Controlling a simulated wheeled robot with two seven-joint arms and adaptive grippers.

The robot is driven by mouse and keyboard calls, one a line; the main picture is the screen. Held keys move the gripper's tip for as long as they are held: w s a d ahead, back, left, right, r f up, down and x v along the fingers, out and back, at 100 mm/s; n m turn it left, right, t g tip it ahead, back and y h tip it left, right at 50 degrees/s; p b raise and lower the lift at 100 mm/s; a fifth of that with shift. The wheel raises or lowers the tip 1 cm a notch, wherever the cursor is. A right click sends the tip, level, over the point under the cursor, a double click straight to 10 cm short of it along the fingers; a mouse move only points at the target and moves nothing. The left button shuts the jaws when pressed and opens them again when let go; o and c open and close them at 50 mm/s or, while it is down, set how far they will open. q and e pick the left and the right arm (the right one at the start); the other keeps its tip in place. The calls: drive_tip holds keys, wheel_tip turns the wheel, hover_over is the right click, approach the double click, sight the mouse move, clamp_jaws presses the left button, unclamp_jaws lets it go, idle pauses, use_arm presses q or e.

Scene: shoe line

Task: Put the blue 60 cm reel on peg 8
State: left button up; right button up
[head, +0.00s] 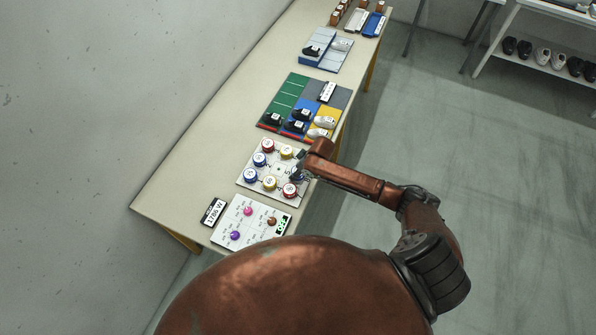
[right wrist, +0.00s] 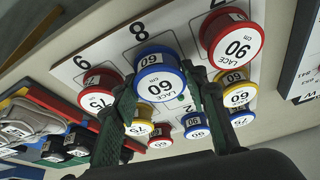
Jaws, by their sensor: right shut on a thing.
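My right gripper (right wrist: 160,88) is shut on the blue reel labelled 60 cm (right wrist: 160,78), with one finger on each side of it. In the right wrist view the reel is in front of the white peg board (right wrist: 185,22), just beside the printed number 8 (right wrist: 138,29). Peg 8 itself is hidden, and I cannot tell whether the reel is around it or above it. In the head view my right gripper (head: 301,168) is over the right edge of the board (head: 246,184), and the held reel is mostly hidden there. My left gripper is not in view.
A red 90 cm reel (right wrist: 232,40) and a red 75 reel (right wrist: 98,90) stand on either side of the held reel. Several other reels fill the board. A panel with knobs (head: 262,210) lies in front, and a coloured mat with shoes (head: 284,97) lies behind.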

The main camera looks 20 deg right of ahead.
drive_tip(key=shift+f, duration=0.45)
drive_tip(key=o, duration=0.9)
drive_tip(key=v, duration=1.3)
drive_tip(key=shift+w, duration=0.15)
